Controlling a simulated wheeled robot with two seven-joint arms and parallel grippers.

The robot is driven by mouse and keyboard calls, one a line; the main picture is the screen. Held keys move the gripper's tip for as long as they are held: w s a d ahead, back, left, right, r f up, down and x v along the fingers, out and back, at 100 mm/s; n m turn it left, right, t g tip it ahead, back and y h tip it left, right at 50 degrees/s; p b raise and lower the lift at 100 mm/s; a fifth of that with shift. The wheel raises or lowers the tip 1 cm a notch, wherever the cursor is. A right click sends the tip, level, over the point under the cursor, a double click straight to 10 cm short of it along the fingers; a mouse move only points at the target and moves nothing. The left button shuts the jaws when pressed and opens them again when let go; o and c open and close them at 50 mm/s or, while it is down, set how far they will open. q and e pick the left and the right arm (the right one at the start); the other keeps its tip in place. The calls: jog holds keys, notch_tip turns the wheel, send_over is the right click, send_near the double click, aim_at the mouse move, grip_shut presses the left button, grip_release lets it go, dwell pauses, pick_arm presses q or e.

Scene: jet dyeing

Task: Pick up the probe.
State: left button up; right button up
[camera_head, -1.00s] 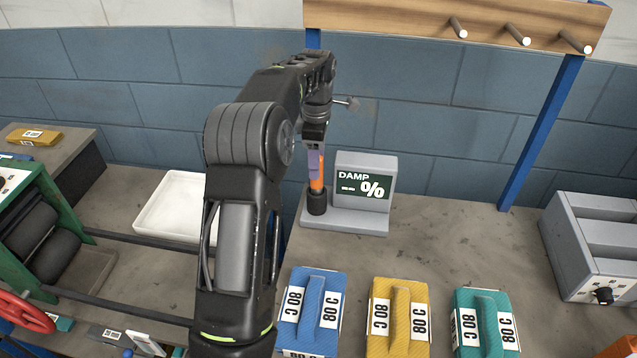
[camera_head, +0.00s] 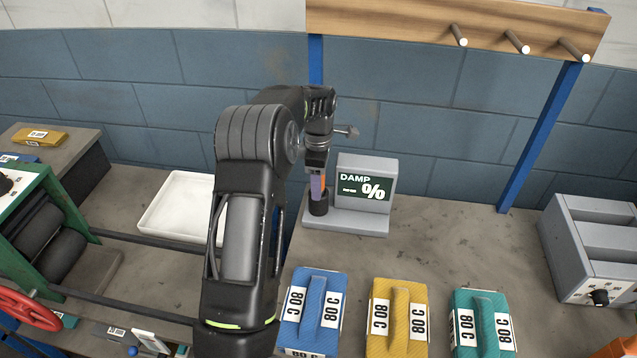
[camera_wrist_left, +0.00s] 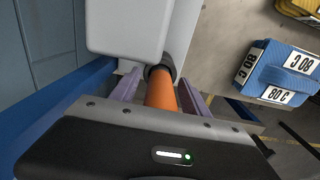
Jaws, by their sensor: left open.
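The probe has an orange handle (camera_head: 323,184) and stands upright in a black cup (camera_head: 318,207) at the left of the grey damp meter (camera_head: 365,190), which has a "DAMP %" screen. My left gripper (camera_head: 317,188) is pointing down over the probe, its purple fingers open. In the left wrist view, the orange handle (camera_wrist_left: 162,94) lies between the two open fingers (camera_wrist_left: 157,88), with visible gaps on both sides. The probe's upper end is hidden by the gripper body. My right gripper is not in view.
Blue (camera_head: 312,310), yellow (camera_head: 398,315) and teal (camera_head: 482,320) labelled blocks sit in front. A white tray (camera_head: 165,225) is at left, a grey device (camera_head: 595,250) at right. A pegged wooden rail (camera_head: 480,15) hangs above. The bench between is clear.

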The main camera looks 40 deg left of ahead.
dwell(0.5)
pick_arm(q)
grip_shut()
dwell(0.4)
